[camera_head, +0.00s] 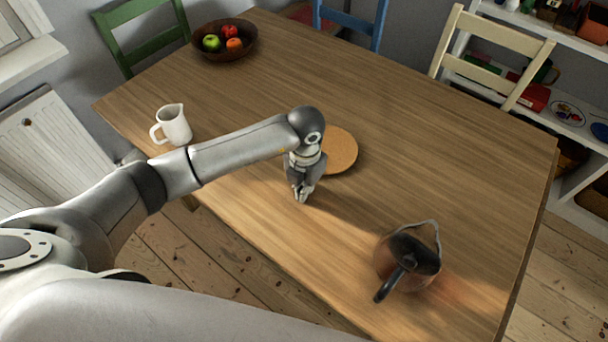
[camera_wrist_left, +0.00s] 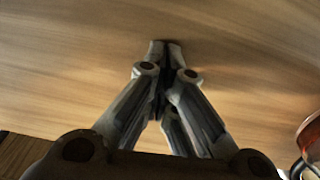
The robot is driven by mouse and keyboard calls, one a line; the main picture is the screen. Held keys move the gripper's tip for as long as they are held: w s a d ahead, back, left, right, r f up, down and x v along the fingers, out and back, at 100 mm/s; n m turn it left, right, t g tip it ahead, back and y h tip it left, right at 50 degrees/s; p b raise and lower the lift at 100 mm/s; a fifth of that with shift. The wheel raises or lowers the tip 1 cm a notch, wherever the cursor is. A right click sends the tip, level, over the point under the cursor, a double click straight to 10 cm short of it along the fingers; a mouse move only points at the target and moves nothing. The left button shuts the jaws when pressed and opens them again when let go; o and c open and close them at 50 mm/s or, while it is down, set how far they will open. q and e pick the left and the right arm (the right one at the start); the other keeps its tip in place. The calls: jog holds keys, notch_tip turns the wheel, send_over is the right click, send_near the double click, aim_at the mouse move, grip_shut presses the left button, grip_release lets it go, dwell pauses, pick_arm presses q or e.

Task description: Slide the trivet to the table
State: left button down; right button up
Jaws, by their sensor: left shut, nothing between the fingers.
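The round, cork-coloured trivet (camera_head: 342,152) lies flat on the wooden table (camera_head: 430,150), near the middle of the head view. My left wrist hides part of its left side. My left gripper (camera_head: 301,198) points down at the near side of the trivet, close to the table's front edge. Its fingers are shut and empty, and they show together in the left wrist view (camera_wrist_left: 165,45) over bare wood. I cannot tell whether the fingertips touch the table. The trivet does not show in the left wrist view. My right gripper is not in view.
A copper-coloured pitcher (camera_head: 395,262) with a dark handle stands at the front right. A white jug (camera_head: 174,124) stands at the left. A bowl of fruit (camera_head: 247,46) is at the back left. Chairs stand along the far side. The table's middle right is clear.

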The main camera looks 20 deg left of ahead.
aim_at(327, 150)
pick_arm(q)
jog(key=shift+w+d, duration=0.2)
jog(key=shift+w, duration=0.4)
jog(key=shift+w+d, duration=0.15)
jog(key=shift+w, duration=0.45)
jog(key=shift+w+d, duration=0.15)
jog(key=shift+w, duration=0.4)
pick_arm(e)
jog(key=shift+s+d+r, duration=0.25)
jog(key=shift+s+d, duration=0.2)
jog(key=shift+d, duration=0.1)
pick_arm(q)
jog(key=w+b, duration=0.1)
jog(key=w+d+b, duration=0.1)
jog(key=w, duration=0.1)
jog(key=shift+f, duration=0.15)
jog(key=shift+w+d+b, duration=0.1)
jog(key=shift+w+b, duration=0.3)
jog(key=shift+r, duration=0.25)
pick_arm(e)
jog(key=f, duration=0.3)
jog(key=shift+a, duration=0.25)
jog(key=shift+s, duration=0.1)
pick_arm(q)
jog(key=shift+f, duration=0.1)
